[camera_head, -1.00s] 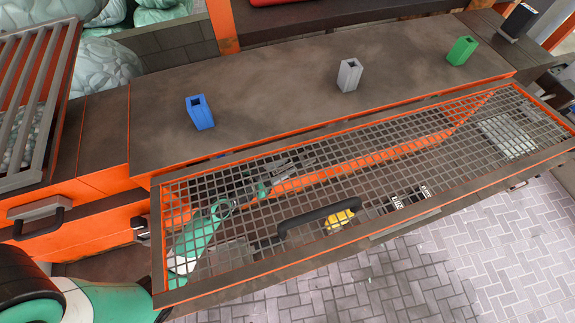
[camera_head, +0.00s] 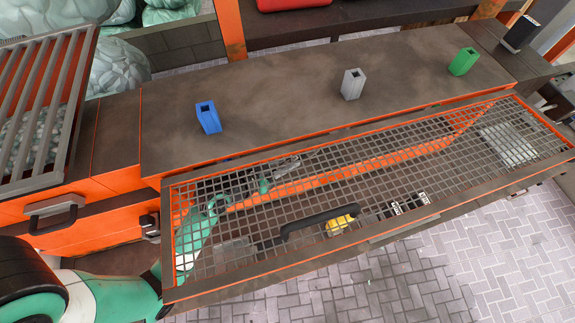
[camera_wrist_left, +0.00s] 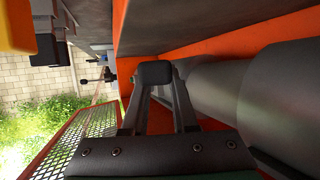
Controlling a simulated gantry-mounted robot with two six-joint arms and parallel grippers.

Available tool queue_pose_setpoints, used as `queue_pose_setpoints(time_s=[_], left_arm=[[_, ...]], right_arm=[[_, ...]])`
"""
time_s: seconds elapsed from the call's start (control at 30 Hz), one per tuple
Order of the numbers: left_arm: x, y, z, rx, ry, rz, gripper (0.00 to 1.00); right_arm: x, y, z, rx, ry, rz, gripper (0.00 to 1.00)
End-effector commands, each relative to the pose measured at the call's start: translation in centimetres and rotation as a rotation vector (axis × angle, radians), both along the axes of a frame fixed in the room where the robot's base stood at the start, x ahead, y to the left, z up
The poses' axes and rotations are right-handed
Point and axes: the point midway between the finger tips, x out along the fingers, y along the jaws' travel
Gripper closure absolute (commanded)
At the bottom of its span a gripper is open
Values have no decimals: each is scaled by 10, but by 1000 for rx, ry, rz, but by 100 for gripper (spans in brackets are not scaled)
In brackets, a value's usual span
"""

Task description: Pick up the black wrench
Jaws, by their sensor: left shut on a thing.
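My left arm comes in from the lower left and passes under the wire mesh (camera_head: 400,170). My left gripper (camera_head: 286,168) shows through the mesh, close to the orange cabinet front. In the left wrist view its two grey fingers (camera_wrist_left: 156,78) close together on a small black thing (camera_wrist_left: 155,73). Too little of this thing shows to tell whether it is the black wrench. No clear wrench shape shows elsewhere. My right gripper is not in view.
The mesh panel has a black handle (camera_head: 318,223). A yellow thing (camera_head: 341,223) shows through it. Blue (camera_head: 208,118), grey (camera_head: 352,84) and green (camera_head: 463,62) holders stand on the dark counter (camera_head: 280,95). A slatted grey rack (camera_head: 40,110) is at the left.

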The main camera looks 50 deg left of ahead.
Motion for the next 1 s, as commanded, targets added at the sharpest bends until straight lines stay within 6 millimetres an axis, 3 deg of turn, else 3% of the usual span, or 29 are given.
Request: queue_pose_setpoints(time_s=[0.37,0.6,0.73,0.8,1.0], left_arm=[[-31,-81,2,4,1,-16,100],[-54,-140,0,2,-4,-16,100],[-63,-161,0,1,-4,-11,100],[-67,-170,9,4,5,-7,100],[-72,-182,4,1,-1,-2,100]], right_arm=[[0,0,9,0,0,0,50],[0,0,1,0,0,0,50],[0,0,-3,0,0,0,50],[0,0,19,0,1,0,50],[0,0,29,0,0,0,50]])
